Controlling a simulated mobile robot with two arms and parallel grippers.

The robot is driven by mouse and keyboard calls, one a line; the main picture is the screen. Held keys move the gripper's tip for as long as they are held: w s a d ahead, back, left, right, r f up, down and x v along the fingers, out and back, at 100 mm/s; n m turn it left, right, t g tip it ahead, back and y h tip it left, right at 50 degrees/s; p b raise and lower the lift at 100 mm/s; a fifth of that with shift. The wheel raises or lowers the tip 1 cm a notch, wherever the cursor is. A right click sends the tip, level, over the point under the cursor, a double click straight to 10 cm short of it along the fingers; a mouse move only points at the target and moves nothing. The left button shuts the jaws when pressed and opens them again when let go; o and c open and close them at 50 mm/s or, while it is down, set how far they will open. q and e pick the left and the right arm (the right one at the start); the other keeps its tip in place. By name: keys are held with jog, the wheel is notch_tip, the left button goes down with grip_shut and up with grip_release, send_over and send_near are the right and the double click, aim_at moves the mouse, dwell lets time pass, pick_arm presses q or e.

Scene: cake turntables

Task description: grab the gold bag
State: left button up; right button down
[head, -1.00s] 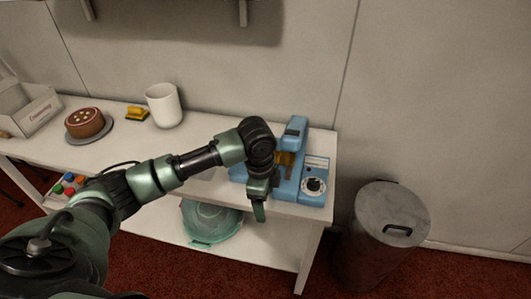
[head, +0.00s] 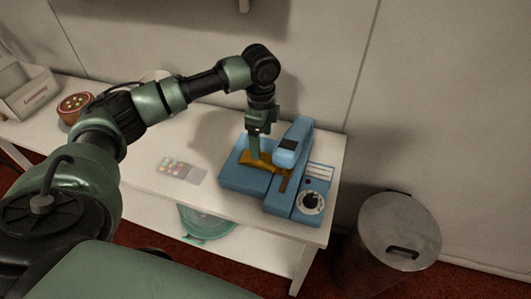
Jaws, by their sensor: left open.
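The gold bag (head: 262,161) lies on the blue machine (head: 243,181) at the right end of the white table, beside the machine's upright head. My left gripper (head: 255,157) points down from above, with its fingers at the bag's left part. It is open. One finger shows in front of the bag; the other finger is hard to make out, so I cannot tell whether the bag lies between them. My right gripper is not in view.
A grey lidded bin (head: 398,226) stands on the red floor right of the table. A card with coloured dots (head: 181,170) lies left of the machine. A brown cake (head: 75,106) and a white box (head: 30,92) are at the left. A teal bowl (head: 205,222) sits on the lower shelf.

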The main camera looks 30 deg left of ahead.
aim_at(267, 160)
pick_arm(q)
jog(key=f, duration=0.1)
jog(key=s+f+p, duration=0.1)
jog(key=f, duration=0.1)
notch_tip(267, 160, down, 2)
jog(key=shift+w+f, duration=0.15)
jog(key=shift+f, duration=0.45)
jog(key=c, duration=1.5)
jog(key=shift+o, duration=0.2)
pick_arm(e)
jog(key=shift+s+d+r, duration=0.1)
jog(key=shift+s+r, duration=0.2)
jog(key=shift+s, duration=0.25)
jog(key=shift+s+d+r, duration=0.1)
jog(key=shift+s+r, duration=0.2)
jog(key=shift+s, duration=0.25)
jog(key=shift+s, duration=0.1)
